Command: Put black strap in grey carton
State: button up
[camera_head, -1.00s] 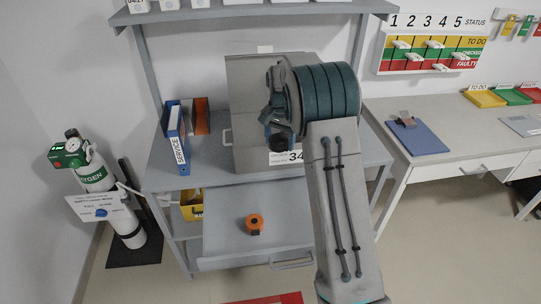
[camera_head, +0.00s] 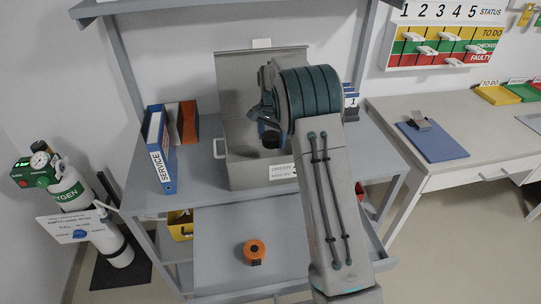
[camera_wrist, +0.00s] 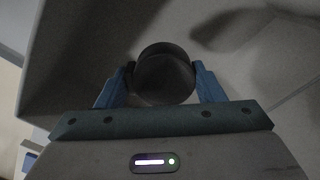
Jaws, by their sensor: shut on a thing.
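The black strap shows as a dark round roll (camera_wrist: 165,75) between the blue fingers in the wrist view. My gripper (camera_wrist: 164,80) is shut on it. In the head view my gripper (camera_head: 262,125) is over the grey carton (camera_head: 236,172), with the strap (camera_head: 271,139) dark below the fingers. The carton stands on the grey bench, its lid raised at the back and a white label on its front. In the wrist view, grey carton walls (camera_wrist: 85,45) surround the strap. My arm hides the carton's right part, and I cannot tell whether the strap touches the bottom.
A blue service binder (camera_head: 160,150) and an orange-and-dark item (camera_head: 188,122) stand left of the carton. An orange round item (camera_head: 254,251) lies on the lower pull-out surface. An oxygen cylinder (camera_head: 70,190) stands far left. A desk with a blue clipboard (camera_head: 440,142) is at right.

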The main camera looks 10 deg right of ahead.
aim_at(270, 145)
jog(key=f, duration=0.3)
jog(key=shift+a+f, duration=0.25)
jog(key=shift+f, duration=0.1)
jog(key=shift+f+p, duration=0.3)
jog(key=shift+f, duration=1.55)
jog(key=shift+f, duration=0.2)
jog(key=o, duration=1)
jog(key=shift+r, duration=0.1)
